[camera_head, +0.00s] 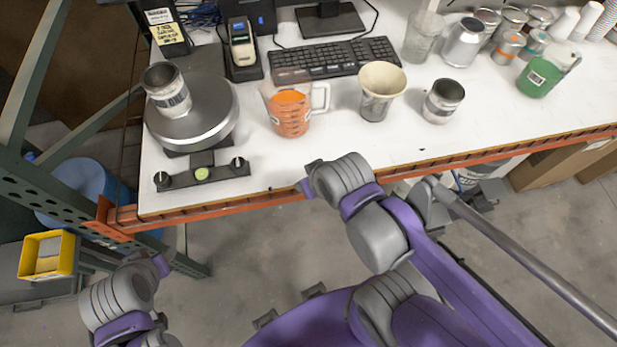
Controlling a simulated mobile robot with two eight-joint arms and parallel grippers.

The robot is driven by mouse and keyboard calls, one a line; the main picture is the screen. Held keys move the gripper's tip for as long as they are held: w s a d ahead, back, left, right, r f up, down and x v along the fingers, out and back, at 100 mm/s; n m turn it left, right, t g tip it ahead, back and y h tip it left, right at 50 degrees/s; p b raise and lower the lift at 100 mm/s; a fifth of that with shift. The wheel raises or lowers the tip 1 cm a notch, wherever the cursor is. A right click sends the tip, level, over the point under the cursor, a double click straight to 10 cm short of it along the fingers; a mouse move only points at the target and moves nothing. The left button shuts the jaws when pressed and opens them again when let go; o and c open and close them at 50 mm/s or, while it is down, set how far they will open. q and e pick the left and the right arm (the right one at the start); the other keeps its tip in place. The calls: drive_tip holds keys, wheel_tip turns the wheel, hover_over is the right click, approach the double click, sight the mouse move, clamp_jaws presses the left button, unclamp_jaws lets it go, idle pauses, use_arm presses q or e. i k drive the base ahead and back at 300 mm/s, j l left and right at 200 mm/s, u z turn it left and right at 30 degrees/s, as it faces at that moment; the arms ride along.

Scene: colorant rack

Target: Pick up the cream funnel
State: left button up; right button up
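The cream funnel (383,77) sits upright on the white table, its wide mouth facing up. Its lower part is in or behind a grey metal can (374,109), and I cannot tell which. My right gripper (308,178) is at the table's front edge, to the left of and nearer than the funnel, apart from it. My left gripper (161,266) is low at the left, off the table and far from the funnel. Neither gripper visibly holds anything; their finger gaps are too small or hidden to judge.
An orange-filled measuring jug (289,110) stands left of the funnel, and an open can (443,101) stands right of it. A keyboard (334,61) lies behind. A round scale (192,112) bears a can (167,90). The table's front strip is mostly clear, with an orange beam (250,203) below.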

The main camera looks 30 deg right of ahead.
sight(379, 79)
drive_tip(key=k+z, duration=0.15)
drive_tip(key=z, duration=1.45)
